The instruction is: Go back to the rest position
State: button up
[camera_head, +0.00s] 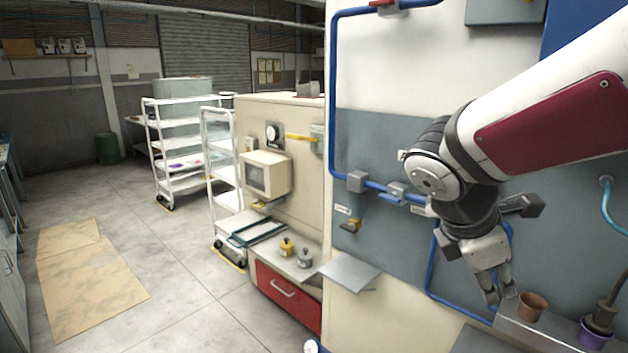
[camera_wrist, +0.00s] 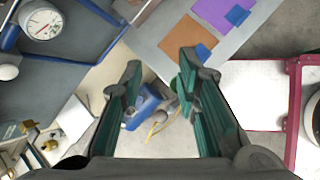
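My gripper (camera_head: 499,295) hangs pointing down at the right of the head view, in front of the grey-blue wall panel. Its fingertips are close to a small shelf with a brown pot (camera_head: 532,306); I cannot tell the exact distance. In the wrist view my gripper (camera_wrist: 160,65) has its two green-padded fingers apart, with nothing held between them. A dark brush-like object (camera_head: 604,314) stands in a purple cup (camera_head: 594,334) at the lower right corner of the head view, partly cut off.
Blue pipes (camera_head: 334,100) run along the wall panel. A grey plate (camera_head: 350,271) juts out left of my gripper. White shelf carts (camera_head: 180,140) stand further back, and the floor at left is mostly clear. The wrist view shows orange (camera_wrist: 188,45) and purple squares on a grey surface.

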jog(key=s+a+r+m+t+y, duration=0.1)
jog(key=s+a+m+y, duration=0.2)
jog(key=s+m, duration=0.3)
jog(key=s+a+r+m+t+y, duration=0.1)
jog(key=s+a+m+t+y, duration=0.1)
jog(key=s+m, duration=0.5)
jog(key=a+m+y, duration=0.1)
jog(key=a+m, duration=0.1)
jog(key=m, duration=0.2)
jog(key=shift+r, duration=0.2)
